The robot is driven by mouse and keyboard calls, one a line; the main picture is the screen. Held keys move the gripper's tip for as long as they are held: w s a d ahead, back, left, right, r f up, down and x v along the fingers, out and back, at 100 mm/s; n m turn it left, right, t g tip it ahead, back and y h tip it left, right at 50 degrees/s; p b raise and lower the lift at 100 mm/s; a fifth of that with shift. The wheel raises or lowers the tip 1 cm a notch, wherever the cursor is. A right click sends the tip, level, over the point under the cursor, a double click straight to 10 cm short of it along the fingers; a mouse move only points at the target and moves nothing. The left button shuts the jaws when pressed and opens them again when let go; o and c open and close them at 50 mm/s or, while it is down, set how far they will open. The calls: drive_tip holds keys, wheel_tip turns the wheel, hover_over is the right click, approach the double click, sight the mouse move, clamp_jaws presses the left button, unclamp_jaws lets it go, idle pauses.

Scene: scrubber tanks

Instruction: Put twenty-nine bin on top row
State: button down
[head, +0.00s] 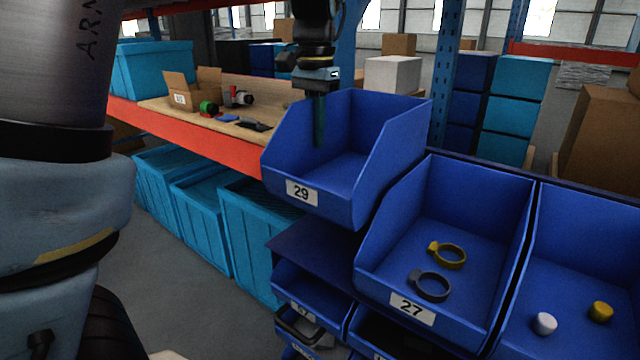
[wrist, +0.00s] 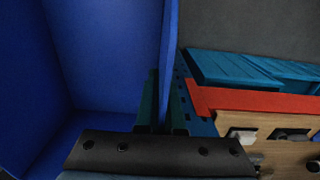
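The blue bin labelled 29 (head: 340,195) is empty and upright in the head view, at the left end of the rack. It appears raised above the dark shelf surface (head: 310,246) below it and sits higher than bin 27. My gripper (head: 319,130) points down at its back left part. In the wrist view, the two dark green fingers of my gripper (wrist: 163,105) lie on either side of a wall of bin 29 (wrist: 105,55), closed on it. The exact contact at the fingertips is hard to see.
Bin 27 (head: 412,308), with a yellow and a grey ring, stands to the right. Another bin (head: 575,270) with two small caps is beyond it. Lower bins (head: 312,290) are underneath. A workbench with an orange beam (head: 185,137) and teal crates (head: 252,240) stand left.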

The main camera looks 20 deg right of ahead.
sight(316, 169)
wheel_tip(316, 169, down, 10)
drive_tip(key=shift+p, duration=0.4)
drive_tip(key=shift+f, duration=0.15)
drive_tip(key=c, duration=1)
unclamp_jaws()
drive_tip(key=shift+c, duration=0.2)
